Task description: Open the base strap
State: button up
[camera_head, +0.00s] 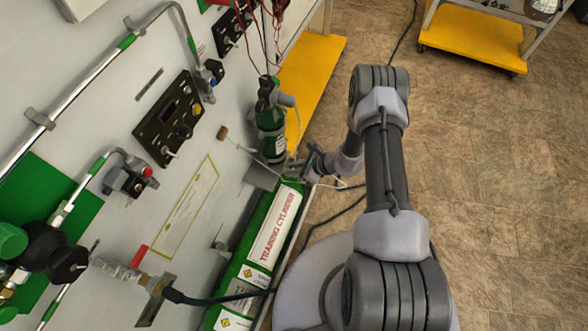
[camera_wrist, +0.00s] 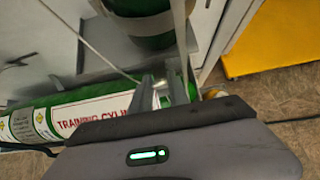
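A dark green bottle (camera_head: 271,142) stands on a grey bracket (camera_head: 262,176) at the panel's lower edge; its lower part shows at the top of the wrist view (camera_wrist: 140,25). A thin pale strap or cord (camera_head: 243,149) runs from a brown toggle (camera_head: 222,132) past the bottle's base. Pale bands also cross the wrist view (camera_wrist: 82,38); I cannot tell whether they are fastened. My gripper (camera_head: 308,168) is beside the bottle's base. Its fingers (camera_wrist: 166,90) are close together in front of the bottle. Whether they hold a strap is unclear.
A green and white training cylinder (camera_head: 268,237) lies along the panel's foot, just below my gripper. Control boxes (camera_head: 169,117) and pipes are on the panel. A yellow shelf (camera_head: 308,75) stands behind the bottle. Open floor (camera_head: 490,180) lies to the right.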

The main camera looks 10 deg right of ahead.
jog(key=o, duration=0.3)
jog(key=shift+o, duration=0.2)
jog(key=p+v, duration=0.3)
jog(key=v, duration=1.4)
jog(key=shift+r, duration=0.2)
jog(key=shift+d, duration=0.1)
